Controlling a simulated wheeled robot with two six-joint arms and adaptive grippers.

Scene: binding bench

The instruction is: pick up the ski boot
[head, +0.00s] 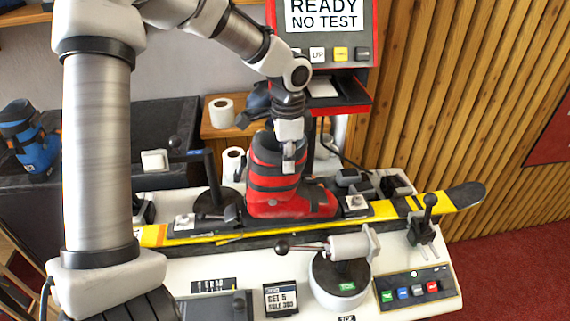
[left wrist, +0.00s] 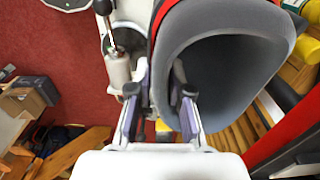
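The red and black ski boot (head: 272,183) stands upright on the yellow and black ski (head: 400,208) in the head view, between the binding parts. My left gripper (head: 288,160) reaches down from above onto the boot's upper cuff. In the left wrist view, the boot's grey-lined opening (left wrist: 225,75) is large and close. My left gripper (left wrist: 161,85) is partly closed there, with one finger outside the cuff wall and the other inside the opening, and the wall between them. The sole looks to be at ski level. My right gripper is not in view.
The white bench (head: 240,270) carries a lever clamp (head: 340,265), a button panel (head: 418,287) and a small display (head: 280,298). A red test screen (head: 325,40) stands behind the boot. A blue boot (head: 28,140) sits at far left. A slatted wood wall (head: 450,100) is at right.

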